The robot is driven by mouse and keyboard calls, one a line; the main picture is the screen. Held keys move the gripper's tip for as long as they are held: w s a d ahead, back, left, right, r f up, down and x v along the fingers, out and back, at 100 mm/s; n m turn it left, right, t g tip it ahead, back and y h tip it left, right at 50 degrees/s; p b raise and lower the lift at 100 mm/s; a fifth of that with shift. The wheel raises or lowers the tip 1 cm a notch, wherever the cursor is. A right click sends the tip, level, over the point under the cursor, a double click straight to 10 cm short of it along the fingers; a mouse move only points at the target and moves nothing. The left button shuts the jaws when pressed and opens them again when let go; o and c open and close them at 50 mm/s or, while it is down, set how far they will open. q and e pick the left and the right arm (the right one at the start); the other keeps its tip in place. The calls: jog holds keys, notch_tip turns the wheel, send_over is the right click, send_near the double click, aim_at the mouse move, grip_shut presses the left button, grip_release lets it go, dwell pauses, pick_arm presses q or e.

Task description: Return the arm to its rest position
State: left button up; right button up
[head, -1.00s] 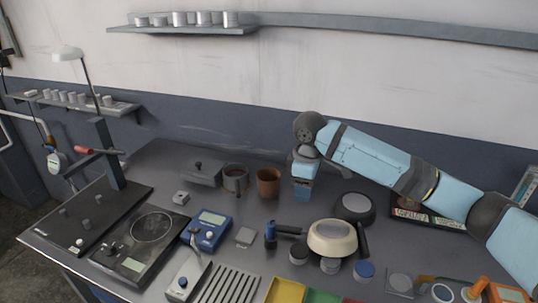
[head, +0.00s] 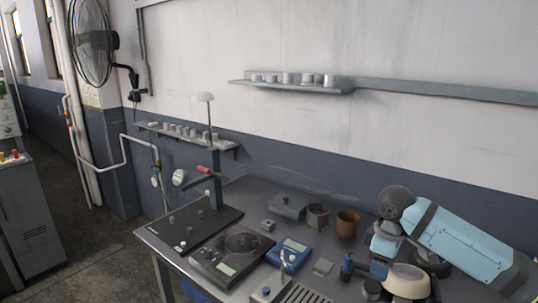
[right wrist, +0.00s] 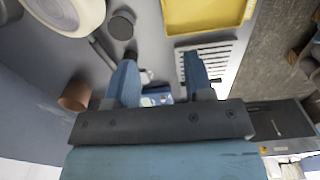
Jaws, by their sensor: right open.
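My right arm enters the head view from the right. Its gripper (head: 383,254) points down over the bench, beside the cream pan (head: 407,280), and its fingertips are hard to make out there. In the right wrist view the two blue fingers of this gripper (right wrist: 163,70) are apart with nothing between them. The cream pan also shows in the right wrist view (right wrist: 68,14), at the top left and clear of the fingers. My left gripper is not in view.
A brown pot (head: 347,223) and a small dark pot (head: 317,216) stand behind the gripper. A blue meter (head: 289,251), a black scale (head: 232,254) and a lamp stand (head: 215,187) are to the left. A yellow tray (right wrist: 205,14) shows in the right wrist view. A shelf (head: 290,87) hangs above.

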jog(key=s+a+f+y, duration=0.1)
jog(key=s+a+f, duration=0.2)
jog(key=s+f, duration=0.1)
jog(key=s+a+f+t+y, duration=0.1)
jog(key=s+a+f, duration=0.3)
jog(key=s+f, duration=0.1)
jog(key=s+a+f+m+t+y, duration=0.1)
jog(key=s+a+f, duration=0.2)
jog(key=s, duration=0.3)
jog(key=shift+s+a+f, duration=0.2)
jog(key=shift+s+f, duration=0.15)
jog(key=shift+f, duration=0.3)
jog(key=s+d+f+m+t+h, duration=0.1)
jog(key=s+d+m, duration=0.35)
jog(key=s, duration=0.55)
jog(key=s+d+f+m+t+h, duration=0.1)
jog(key=s+d+f+m+h, duration=0.15)
jog(key=s+d, duration=0.5)
pick_arm(q)
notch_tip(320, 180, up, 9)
jog(key=p, duration=0.9)
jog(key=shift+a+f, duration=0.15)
pick_arm(e)
jog(key=w+a+f+t+y, duration=0.3)
jog(key=w+a+t, duration=0.1)
jog(key=a+t, duration=0.3)
jog(key=shift+a+f+y, duration=0.3)
jog(key=shift+a+y, duration=0.05)
jog(key=shift+a, duration=0.15)
jog(key=shift+w, duration=0.1)
